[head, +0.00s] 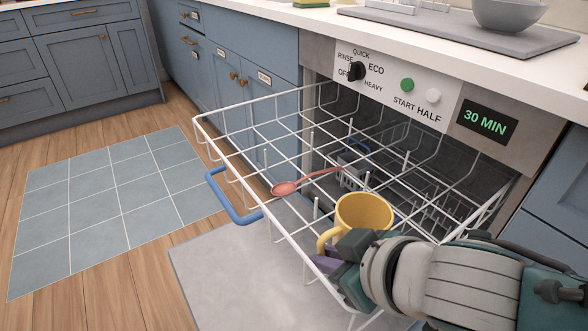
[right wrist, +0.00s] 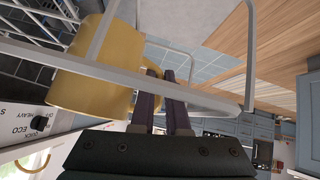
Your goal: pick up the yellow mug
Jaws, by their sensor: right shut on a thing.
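The yellow mug (head: 365,212) is upright at the near right side of the white wire dishwasher rack (head: 232,154), its handle toward the lower left. My right gripper (head: 326,262) comes in from the lower right, with its dark purple fingers at the handle. In the right wrist view the mug (right wrist: 95,78) fills the left, behind a rack wire, and the gripper (right wrist: 167,82) is shut on its handle. The mug's underside is hidden, so I cannot tell whether it touches the rack. My left gripper is not in view.
A reddish spoon (head: 292,188) lies across the rack beside a grey cutlery basket (head: 352,168). The blue rack handle (head: 232,205) sticks out at the left. The dishwasher panel (head: 398,85) and counter rise behind. The floor at left is clear.

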